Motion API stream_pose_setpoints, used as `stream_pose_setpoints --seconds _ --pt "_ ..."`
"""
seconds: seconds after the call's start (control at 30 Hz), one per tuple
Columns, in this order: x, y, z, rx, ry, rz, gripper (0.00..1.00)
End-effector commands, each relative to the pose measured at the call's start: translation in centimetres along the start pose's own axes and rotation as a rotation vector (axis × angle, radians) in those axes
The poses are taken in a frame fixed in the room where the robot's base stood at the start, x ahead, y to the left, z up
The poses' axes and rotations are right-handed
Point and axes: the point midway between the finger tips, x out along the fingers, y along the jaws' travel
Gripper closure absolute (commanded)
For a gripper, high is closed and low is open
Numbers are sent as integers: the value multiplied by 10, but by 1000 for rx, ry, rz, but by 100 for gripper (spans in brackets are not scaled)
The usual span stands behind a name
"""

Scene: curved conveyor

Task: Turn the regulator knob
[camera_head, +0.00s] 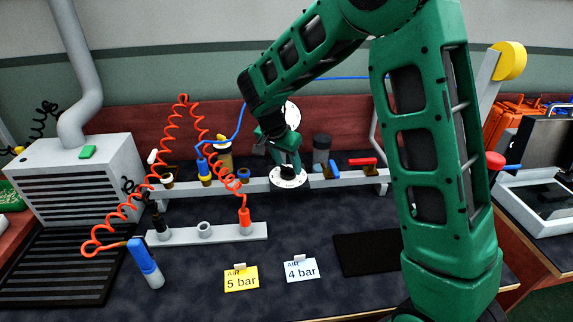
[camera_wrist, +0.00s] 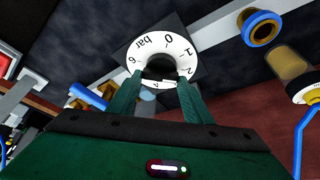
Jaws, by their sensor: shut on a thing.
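The regulator knob (camera_wrist: 160,66) is a dark grip at the centre of a white round dial (camera_wrist: 186,50) with black figures and the word "bar". In the head view the dial (camera_head: 288,179) sits on the grey rail, with a gauge (camera_head: 292,114) above and behind, partly hidden by my arm. My gripper (camera_wrist: 160,82) reaches the dial from above, its green fingers on either side of the knob and shut on it. In the head view my gripper (camera_head: 288,163) covers most of the knob. Which figure the knob points to cannot be read surely.
A red-handled valve (camera_head: 362,162) and a dark cylinder (camera_head: 321,149) stand right of the dial. Coiled orange hoses (camera_head: 168,150) hang at left. A yellow "5 bar" tag (camera_head: 241,280) and white "4 bar" tag (camera_head: 300,270) lie in front. The table between is mostly clear.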

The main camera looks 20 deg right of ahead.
Motion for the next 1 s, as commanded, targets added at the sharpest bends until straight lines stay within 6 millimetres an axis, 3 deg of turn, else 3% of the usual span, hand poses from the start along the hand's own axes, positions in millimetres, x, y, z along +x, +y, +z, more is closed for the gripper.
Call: stream_pose_setpoints --seconds 0.67,0.7,0.77,1.0 --pt "-2 -5 -2 57 3 12 77" --pt "-2 -5 -2 57 3 12 50" --pt "-2 -4 -1 57 3 13 36" --pt "-1 -2 0 56 1 18 36"
